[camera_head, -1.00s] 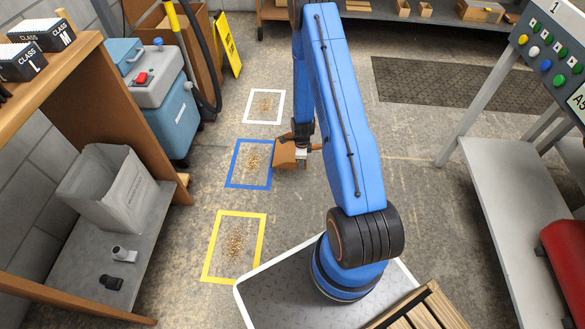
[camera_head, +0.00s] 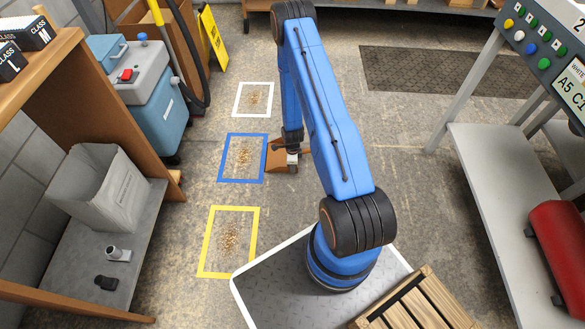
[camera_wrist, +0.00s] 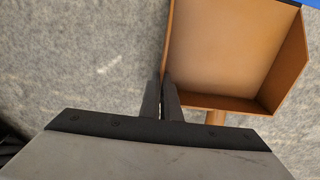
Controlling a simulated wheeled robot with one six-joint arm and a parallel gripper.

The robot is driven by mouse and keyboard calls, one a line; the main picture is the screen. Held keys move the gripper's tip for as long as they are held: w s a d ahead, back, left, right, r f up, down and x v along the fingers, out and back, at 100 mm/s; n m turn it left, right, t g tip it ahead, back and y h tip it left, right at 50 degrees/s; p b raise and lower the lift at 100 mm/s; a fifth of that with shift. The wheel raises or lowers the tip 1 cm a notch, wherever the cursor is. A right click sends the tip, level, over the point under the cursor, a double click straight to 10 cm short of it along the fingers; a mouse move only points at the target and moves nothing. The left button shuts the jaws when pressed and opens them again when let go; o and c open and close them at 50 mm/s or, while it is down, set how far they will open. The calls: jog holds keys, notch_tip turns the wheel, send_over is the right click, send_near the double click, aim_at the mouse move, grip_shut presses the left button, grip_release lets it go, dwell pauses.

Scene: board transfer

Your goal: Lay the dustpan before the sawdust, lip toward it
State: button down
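The brown dustpan (camera_head: 283,162) is low over or on the floor, right of the blue tape frame (camera_head: 222,170); I cannot tell whether it touches. Its open side faces left toward that frame. In the wrist view the dustpan (camera_wrist: 232,48) shows its inside, with its handle stub (camera_wrist: 216,117) running under my gripper's body. My gripper (camera_head: 292,158), also in the wrist view (camera_wrist: 162,80), has its fingers close together at the pan's side wall, apparently pinching it. Sawdust (camera_head: 243,158) lies inside the blue frame. Other sawdust lies in the white frame (camera_head: 253,98) and yellow frame (camera_head: 229,238).
A blue-grey machine (camera_head: 145,95) with a hose and a yellow sign (camera_head: 213,38) stand left. A wooden shelf with a grey bin (camera_head: 110,190) is front left. A grey bench (camera_head: 510,200) with a button panel stands right. A dark mat (camera_head: 440,80) lies behind; bare floor surrounds the dustpan.

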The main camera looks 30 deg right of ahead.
jog(key=c, duration=2)
grip_release()
jog(key=w+a+r+n+t, duration=0.1)
jog(key=a+r+n, duration=0.15)
jog(key=r, duration=1.35)
jog(key=w+a+r+n, duration=0.1)
jog(key=w+r+n, duration=0.15)
jog(key=r, duration=1.25)
jog(key=s+a+r+n+t, duration=0.1)
jog(key=s+a+r+n, duration=0.15)
jog(key=r, duration=0.65)
jog(key=s+a+r+n, duration=0.2)
jog(key=s+r+n, duration=0.15)
jog(key=r, duration=0.65)
jog(key=s+a+r+n+t, duration=0.1)
jog(key=s+a+r+n, duration=0.15)
jog(key=s+r, duration=0.35)
jog(key=s+a+r+n, duration=0.2)
jog(key=s+r+n, duration=0.2)
jog(key=r, duration=0.4)
jog(key=s+a+r+n+t, duration=0.1)
jog(key=s+r+n, duration=0.2)
jog(key=s, duration=0.6)
jog(key=s+a+r+n, duration=0.2)
jog(key=s+r+n, duration=0.2)
jog(key=s, duration=0.4)
jog(key=shift+s+a+t, duration=0.15)
jog(key=shift+s+t, duration=0.2)
jog(key=shift+t, duration=0.05)
